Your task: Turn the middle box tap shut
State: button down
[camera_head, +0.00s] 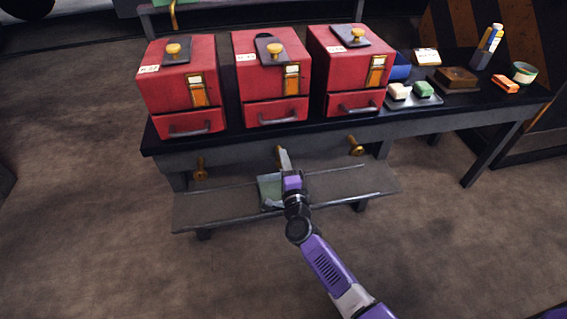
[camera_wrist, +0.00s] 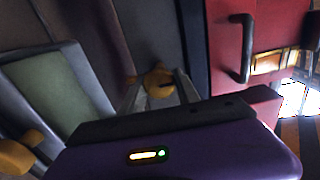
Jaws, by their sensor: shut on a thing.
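Three red boxes stand in a row on the dark bench, and below each a brass tap sticks out of the bench front. My gripper (camera_head: 284,160) reaches the middle tap (camera_head: 278,152), under the middle box (camera_head: 270,79). In the wrist view my gripper (camera_wrist: 160,92) is shut on the middle tap (camera_wrist: 157,77), with the fingers at its brass handle. The fingers hide part of the handle, so its angle is hard to tell. The left tap (camera_head: 200,168) and the right tap (camera_head: 355,146) stand free on either side.
A low shelf (camera_head: 225,205) runs under the taps and bears a tray with a pale green inside (camera_head: 268,190), beneath my gripper. The right of the bench holds soap-like blocks (camera_head: 423,89), a brown box (camera_head: 457,78) and a tin (camera_head: 523,72). The floor in front is clear.

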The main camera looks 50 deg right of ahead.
jog(key=shift+f, duration=0.1)
jog(key=c, duration=0.9)
grip_release()
jog(key=shift+s, duration=0.1)
jog(key=shift+p+v, duration=1)
jog(key=shift+v, duration=2.85)
